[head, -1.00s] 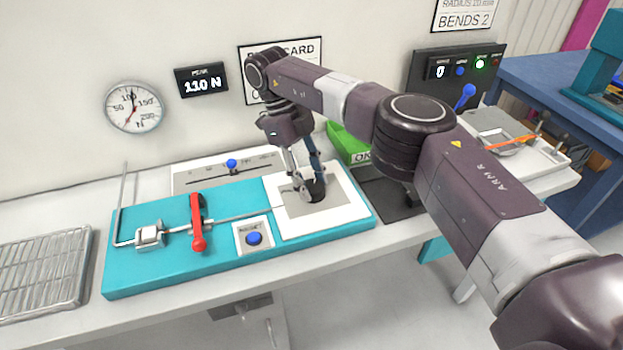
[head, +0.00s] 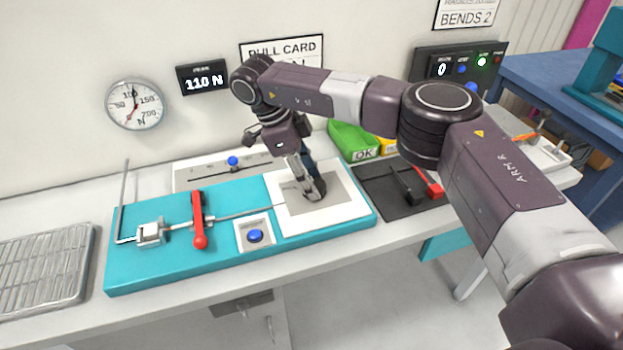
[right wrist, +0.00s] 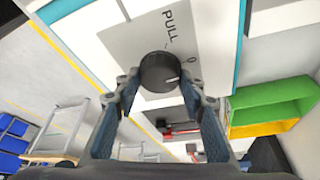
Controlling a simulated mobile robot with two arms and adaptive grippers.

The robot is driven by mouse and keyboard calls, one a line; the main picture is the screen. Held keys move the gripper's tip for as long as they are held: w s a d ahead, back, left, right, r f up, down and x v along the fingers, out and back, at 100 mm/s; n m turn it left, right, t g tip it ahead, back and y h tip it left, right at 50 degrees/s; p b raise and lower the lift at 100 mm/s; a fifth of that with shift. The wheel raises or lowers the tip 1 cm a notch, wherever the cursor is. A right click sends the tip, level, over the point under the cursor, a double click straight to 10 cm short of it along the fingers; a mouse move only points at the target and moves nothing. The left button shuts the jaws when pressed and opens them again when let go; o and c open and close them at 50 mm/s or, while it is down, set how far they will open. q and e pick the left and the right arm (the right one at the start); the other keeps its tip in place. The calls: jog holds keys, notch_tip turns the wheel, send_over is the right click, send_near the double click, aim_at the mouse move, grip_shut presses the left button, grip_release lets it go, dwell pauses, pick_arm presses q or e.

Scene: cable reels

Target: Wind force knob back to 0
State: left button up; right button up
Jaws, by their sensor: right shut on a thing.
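The black force knob (right wrist: 160,72) sits on a grey plate marked PULL and 0 in the right wrist view. Its white pointer line is at its lower right, a little off the 0 mark. My right gripper (right wrist: 162,84) is shut on the knob, with a fingertip on each side. In the head view, my right gripper (head: 312,192) reaches down to the grey plate (head: 338,207) on the right of the teal fixture (head: 165,270) and partly hides the knob. My left gripper is not in view.
A round gauge (head: 134,104) and a display reading 110 N (head: 202,80) are on the wall. A red-handled clamp (head: 198,220) and blue button (head: 255,236) stand left of the gripper. A green OK bin (head: 352,138) and dark mat (head: 385,199) lie to the right.

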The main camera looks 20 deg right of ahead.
dwell(0.3)
jog(key=o, duration=1.2)
jog(key=shift+c, duration=0.2)
jog(key=v, duration=1.2)
jog(key=shift+d+r, duration=0.1)
